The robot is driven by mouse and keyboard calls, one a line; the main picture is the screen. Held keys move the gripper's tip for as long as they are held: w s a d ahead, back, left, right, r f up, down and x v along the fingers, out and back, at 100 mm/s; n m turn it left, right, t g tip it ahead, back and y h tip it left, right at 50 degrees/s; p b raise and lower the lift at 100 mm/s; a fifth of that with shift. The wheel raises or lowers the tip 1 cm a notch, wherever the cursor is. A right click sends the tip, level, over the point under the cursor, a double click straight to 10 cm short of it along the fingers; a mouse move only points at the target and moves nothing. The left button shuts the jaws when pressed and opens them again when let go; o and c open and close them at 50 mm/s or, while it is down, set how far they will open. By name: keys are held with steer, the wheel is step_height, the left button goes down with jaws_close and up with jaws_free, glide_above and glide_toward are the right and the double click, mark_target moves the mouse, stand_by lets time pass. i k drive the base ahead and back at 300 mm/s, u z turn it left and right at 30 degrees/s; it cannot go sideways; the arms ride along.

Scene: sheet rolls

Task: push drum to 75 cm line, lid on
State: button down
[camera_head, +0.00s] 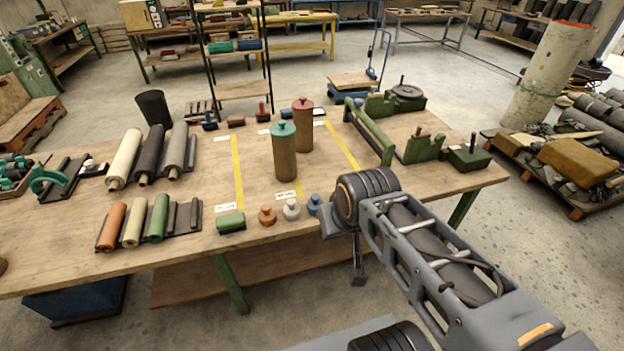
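Two upright brown drums stand on the wooden table. The nearer drum (285,160) wears a teal lid (283,129) with a knob. The other drum (304,133), just behind and to the right, wears a red lid (302,104). Yellow lines cross the table: one on the left (238,172), one on the right (341,146), and a part of one (297,188) by the teal-lidded drum's base. Their label text is too small to read. My gripper (358,268) hangs low by the table's front edge, apart from both drums; its opening cannot be made out.
Orange (267,215), white (291,209) and blue (314,205) knobbed weights and a green block (231,222) line the front edge. Rolls (150,155) lie left. A green roller frame (370,132) stands right. The table is clear between the left line and the drums.

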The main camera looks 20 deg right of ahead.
mark_target(283, 150)
steer(key=u, duration=0.2)
steer(key=k, duration=0.25)
steer(key=z, duration=0.9)
steer(key=i, duration=1.55)
steer(key=u, duration=1.45)
